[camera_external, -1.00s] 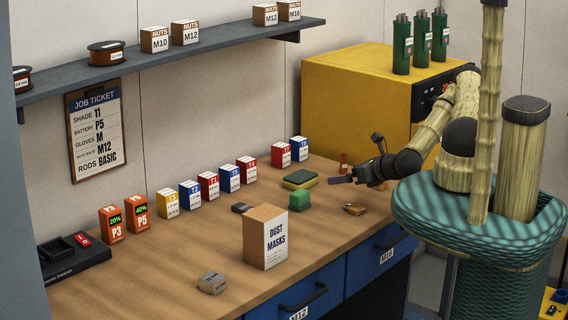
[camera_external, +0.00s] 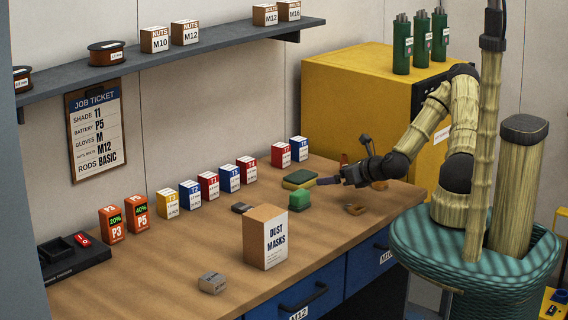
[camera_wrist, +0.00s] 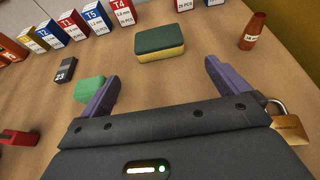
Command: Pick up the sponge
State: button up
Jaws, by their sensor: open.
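The sponge (camera_external: 300,179), a flat block with a dark green top and yellow lower part, lies on the workbench. It also shows in the wrist view (camera_wrist: 160,41), ahead of my fingertips and roughly centred between them. My gripper (camera_external: 324,181) is low over the bench, just right of the sponge in the external view. In the wrist view my purple fingers (camera_wrist: 162,72) are spread apart with bare bench between them. A smaller bright green block (camera_external: 299,201) sits nearby; the wrist view shows it beside my left finger (camera_wrist: 89,90).
A brass padlock (camera_wrist: 288,123) lies right of my gripper and an orange-red cone-like piece (camera_wrist: 253,32) stands ahead right. A row of labelled boxes (camera_external: 229,177) lines the wall. A dust-mask box (camera_external: 265,238) stands near the front edge. A yellow cabinet (camera_external: 355,106) stands behind.

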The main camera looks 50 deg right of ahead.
aim_at(309, 179)
jog(key=shift+w+a+f+b, duration=0.2)
jog(key=shift+f+b, duration=0.25)
jog(key=shift+b, duration=0.8)
jog(key=b+x, duration=0.1)
jog(key=x, duration=0.2)
jog(key=b+x, duration=0.1)
jog(key=x, duration=0.3)
jog(key=shift+w+r, duration=0.1)
jog(key=shift+r, duration=0.1)
jog(key=shift+b+x, duration=0.9)
jog(key=shift+x, duration=1.75)
jog(key=shift+d+r, duration=0.1)
jog(key=c, duration=0.8)
